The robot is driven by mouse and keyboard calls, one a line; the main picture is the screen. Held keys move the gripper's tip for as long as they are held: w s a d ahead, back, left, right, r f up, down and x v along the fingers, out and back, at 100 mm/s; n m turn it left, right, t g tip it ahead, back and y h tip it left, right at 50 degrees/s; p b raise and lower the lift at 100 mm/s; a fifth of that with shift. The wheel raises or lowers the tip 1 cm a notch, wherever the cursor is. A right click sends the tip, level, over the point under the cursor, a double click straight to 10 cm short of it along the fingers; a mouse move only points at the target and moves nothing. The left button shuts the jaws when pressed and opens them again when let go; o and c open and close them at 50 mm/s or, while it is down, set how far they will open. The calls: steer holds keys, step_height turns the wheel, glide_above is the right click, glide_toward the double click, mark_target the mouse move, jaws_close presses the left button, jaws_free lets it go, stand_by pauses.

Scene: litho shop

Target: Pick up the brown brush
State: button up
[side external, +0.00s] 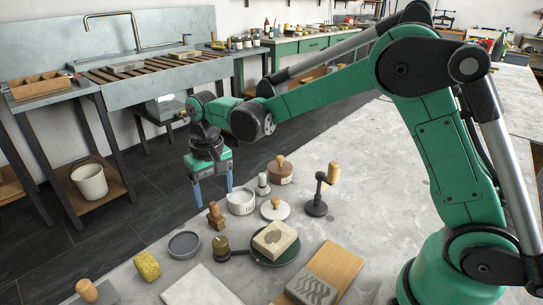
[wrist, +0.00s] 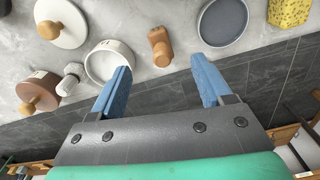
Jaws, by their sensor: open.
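A small brown wooden piece with a rounded top (side external: 215,215), which looks like the brown brush, stands on the grey table near its left edge. In the wrist view the brown brush (wrist: 160,46) lies just beyond the fingertips, roughly midway between them. I cannot make out bristles on it. My gripper (side external: 212,191) points down with its two blue fingers apart and nothing between them. It hangs above and slightly behind the brush, near the table edge. The wrist view also shows my open gripper (wrist: 160,66), apart from the brush.
A white wood-knobbed lid (side external: 275,211), a brown knobbed pot (side external: 280,174) and a yellow sponge (side external: 147,266) stand around.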

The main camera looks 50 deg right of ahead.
mark_target(214, 204)
steer(key=shift+w+a+f, duration=0.1)
steer(key=shift+f, duration=2.95)
jaws_close()
